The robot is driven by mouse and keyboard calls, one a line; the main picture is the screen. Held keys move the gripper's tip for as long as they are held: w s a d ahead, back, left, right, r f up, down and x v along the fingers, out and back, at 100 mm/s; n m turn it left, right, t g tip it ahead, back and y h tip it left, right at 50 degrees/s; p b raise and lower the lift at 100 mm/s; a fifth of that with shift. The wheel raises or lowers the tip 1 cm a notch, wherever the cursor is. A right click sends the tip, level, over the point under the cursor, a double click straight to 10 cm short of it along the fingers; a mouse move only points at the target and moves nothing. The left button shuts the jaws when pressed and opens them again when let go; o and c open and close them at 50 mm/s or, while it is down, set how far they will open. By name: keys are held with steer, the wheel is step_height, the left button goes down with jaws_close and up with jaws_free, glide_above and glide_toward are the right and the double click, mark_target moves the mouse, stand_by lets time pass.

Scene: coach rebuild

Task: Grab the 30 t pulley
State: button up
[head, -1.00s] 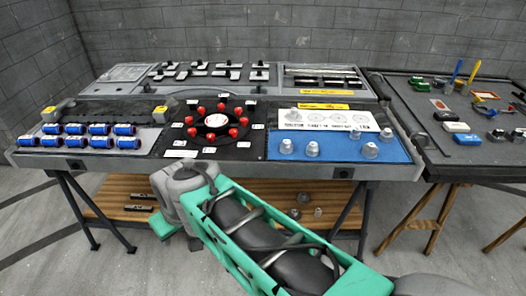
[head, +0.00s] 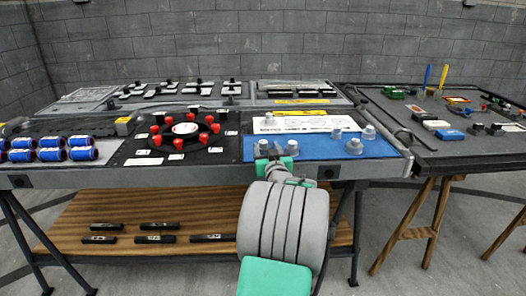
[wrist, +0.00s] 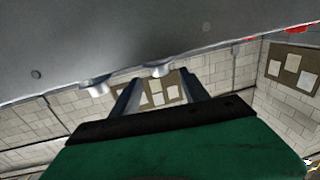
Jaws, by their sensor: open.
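Several grey metal pulleys stand on a blue mat (head: 318,148) at the right of the bench. They include a front-left pulley (head: 263,147), one beside it (head: 292,147) and a front-right pulley (head: 354,146). I cannot read which is the 30 t pulley. My gripper (head: 276,153) is at the front edge of the mat, near the two left pulleys, partly hidden by my wrist. There my open, empty gripper (wrist: 163,85) points toward a pulley (wrist: 158,71), with a second pulley (wrist: 97,87) to the left of the fingers.
The bench's front edge (head: 200,176) fills the top of the wrist view, close by. A black dial with red pieces (head: 177,145) and blue cylinders (head: 50,155) lie leftward. A white printed card (head: 300,123) is behind the mat. A second table (head: 430,150) stands right.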

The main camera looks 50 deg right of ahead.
mark_target(263, 147)
steer(key=x, duration=0.2)
steer(key=shift+w+d, duration=0.15)
steer(key=shift+w, duration=0.1)
steer(key=shift+c, duration=0.3)
jaws_close()
